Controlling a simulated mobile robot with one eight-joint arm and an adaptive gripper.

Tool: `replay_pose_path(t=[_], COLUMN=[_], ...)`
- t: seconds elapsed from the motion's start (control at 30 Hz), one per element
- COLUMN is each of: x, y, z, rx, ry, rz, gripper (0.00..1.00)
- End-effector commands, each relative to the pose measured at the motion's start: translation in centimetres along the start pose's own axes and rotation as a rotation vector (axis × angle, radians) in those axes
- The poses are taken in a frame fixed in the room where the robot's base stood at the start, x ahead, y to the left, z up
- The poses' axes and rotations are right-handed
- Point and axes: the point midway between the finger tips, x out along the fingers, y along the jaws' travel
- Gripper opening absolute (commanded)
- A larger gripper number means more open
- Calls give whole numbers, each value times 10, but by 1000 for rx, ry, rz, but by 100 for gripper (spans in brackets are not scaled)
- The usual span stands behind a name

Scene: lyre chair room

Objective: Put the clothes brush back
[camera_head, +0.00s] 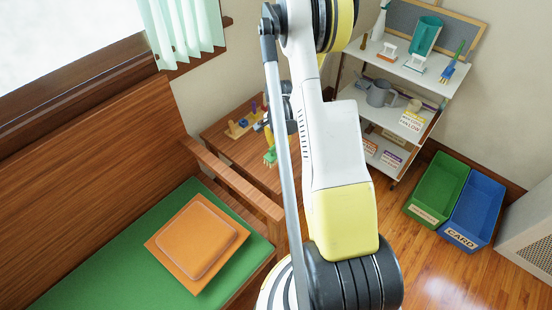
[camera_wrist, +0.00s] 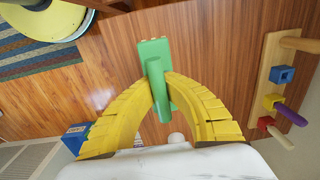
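The clothes brush, as I take the green object with a flat head and a handle to be, shows in the wrist view (camera_wrist: 154,52) and below my gripper in the head view (camera_head: 270,157). My gripper (camera_wrist: 160,88) has its two yellow fingers closing from both sides on the brush's handle, with the flat head beyond the fingertips. In the head view my gripper (camera_head: 267,136) is over the wooden table (camera_head: 222,143), partly hidden by my arm. I cannot tell whether the brush touches the tabletop.
A board with coloured pegs and blocks (camera_head: 243,123) lies on the table. A shelf unit (camera_head: 405,72) with cleaning things stands at the back right. Green (camera_head: 437,190) and blue (camera_head: 472,207) bins stand on the floor. A bench with a green seat (camera_head: 100,270) and orange cushion (camera_head: 197,241) is left.

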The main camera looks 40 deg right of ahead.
Motion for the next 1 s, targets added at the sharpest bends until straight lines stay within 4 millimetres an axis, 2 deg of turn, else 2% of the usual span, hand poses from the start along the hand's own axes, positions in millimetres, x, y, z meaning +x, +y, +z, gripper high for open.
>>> replay_pose_path(t=[0.17,0.4,0.77,0.87,1.0], x=[9,45,47,46,46], y=[-8,-7,-7,-6,-6], z=[-1,-1,-1,-1,-1], rx=[-1,-1,-1,-1,-1], ry=[0,0,0,0,0], rz=[0,0,0,0,0], gripper=[0,0,0,26,27])
